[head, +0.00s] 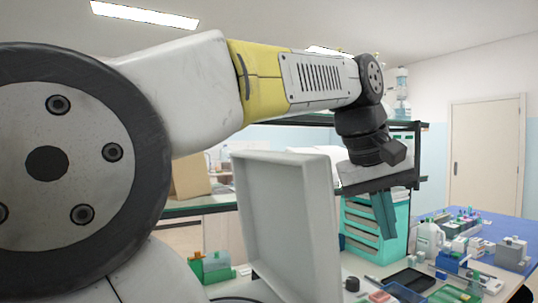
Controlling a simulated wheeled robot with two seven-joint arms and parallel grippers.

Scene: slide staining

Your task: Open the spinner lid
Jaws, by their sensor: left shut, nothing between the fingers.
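A pale grey, rimmed panel (285,222) that looks like the spinner lid stands raised and nearly upright in the middle of the head view. Its lower part and the spinner body are cut off or hidden at the bottom edge of the picture. My left gripper (387,232) hangs down to the right of the panel, with its teal fingers shut and empty. In the picture it is apart from the panel, with a gap between them. My left arm crosses the upper left of the view. My right gripper is not in view.
A teal drawer cabinet (370,240) stands behind the gripper, under a dark shelf (376,184). At lower right, a white jug (428,238), a black tray (410,280) and several small racks crowd the bench and a blue mat (508,228). Green-topped items (216,265) stand at lower left.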

